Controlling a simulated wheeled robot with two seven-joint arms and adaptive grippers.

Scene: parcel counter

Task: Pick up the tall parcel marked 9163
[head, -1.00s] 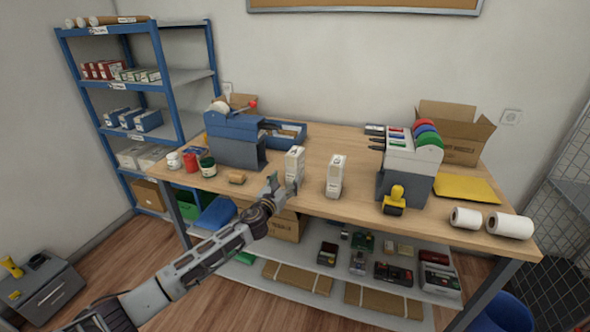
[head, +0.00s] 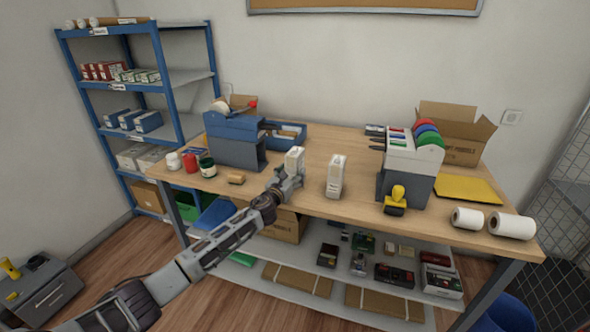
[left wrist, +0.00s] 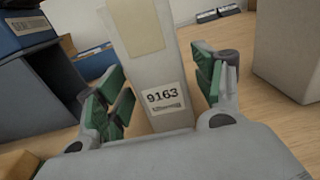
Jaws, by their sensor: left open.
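The tall white parcel marked 9163 (left wrist: 163,75) stands upright on the wooden counter, its label facing the left wrist camera. In the head view this parcel (head: 294,158) is near the middle of the counter, its lower part hidden by my gripper. My left gripper (head: 290,177) is open, and in the left wrist view its green-padded fingers (left wrist: 165,90) are on both sides of the parcel. A gap shows at the right finger; I cannot tell whether the left one touches. My right gripper is not in view.
A second white parcel (head: 336,176) stands close to the right. A blue-grey dispenser (head: 235,140) stands to the left behind, and a small tan block (head: 236,179) lies near the front edge. A yellow-handled stamp (head: 397,200) is further right.

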